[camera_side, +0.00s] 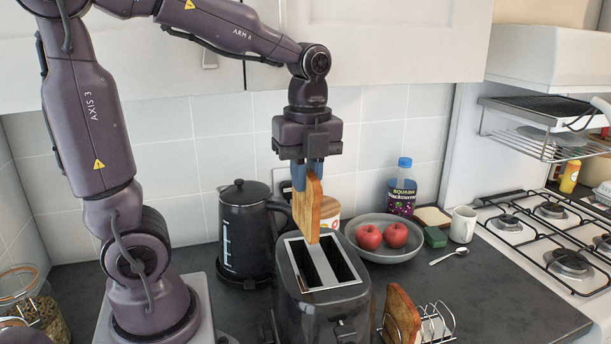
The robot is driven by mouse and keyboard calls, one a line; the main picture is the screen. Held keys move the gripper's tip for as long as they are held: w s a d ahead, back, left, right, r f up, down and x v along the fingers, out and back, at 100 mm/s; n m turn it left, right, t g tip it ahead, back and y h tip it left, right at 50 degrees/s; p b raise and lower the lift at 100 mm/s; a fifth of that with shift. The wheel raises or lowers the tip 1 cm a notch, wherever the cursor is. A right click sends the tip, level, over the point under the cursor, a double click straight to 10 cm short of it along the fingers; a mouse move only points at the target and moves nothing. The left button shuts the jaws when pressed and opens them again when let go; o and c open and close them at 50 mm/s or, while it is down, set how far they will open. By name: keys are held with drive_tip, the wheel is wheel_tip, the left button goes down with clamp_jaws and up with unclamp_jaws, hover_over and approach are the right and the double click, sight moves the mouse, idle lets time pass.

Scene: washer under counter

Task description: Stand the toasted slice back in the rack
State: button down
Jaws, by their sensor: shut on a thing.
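My gripper (308,172) points down with its blue fingers shut on the top of a toasted slice (309,208). The slice hangs upright, its lower edge just above or at the toaster slots; I cannot tell whether it is clear of them. The black toaster (330,315) stands below, with two long slots in its pale top. The wire rack (437,326) is at the front right of the toaster. Another browned slice (402,314) stands at the rack's left end. The lower part of the rack is cut off by the picture's edge.
A black kettle (245,235) stands left of the toaster. Behind it to the right are a grey bowl (372,253) with two red apples, a squash bottle (402,188), a green sponge (435,237), a spoon (450,256) and a white mug (462,224). Counter right of the rack is clear up to the hob.

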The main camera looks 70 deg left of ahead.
drive_tip(key=n, duration=0.1)
drive_tip(key=w+n, duration=0.1)
drive_tip(key=n, duration=0.1)
drive_tip(key=shift+a+r, duration=0.1)
drive_tip(key=shift+r, duration=0.1)
drive_tip(key=w+d+f+n, duration=0.2)
drive_tip(key=w+d+n, duration=0.3)
drive_tip(key=w+n, duration=0.65)
drive_tip(key=w+d+f+n, duration=0.2)
drive_tip(key=d+f+n, duration=0.1)
drive_tip(key=d+f, duration=0.5)
drive_tip(key=w+a+f+m, duration=0.2)
drive_tip(key=f+m, duration=0.4)
drive_tip(key=m, duration=0.3)
drive_tip(key=w+a+f+m, duration=0.2)
drive_tip(key=w+f+m, duration=0.2)
drive_tip(key=f+m, duration=0.3)
drive_tip(key=shift+a+m, duration=0.25)
drive_tip(key=shift+m, duration=1)
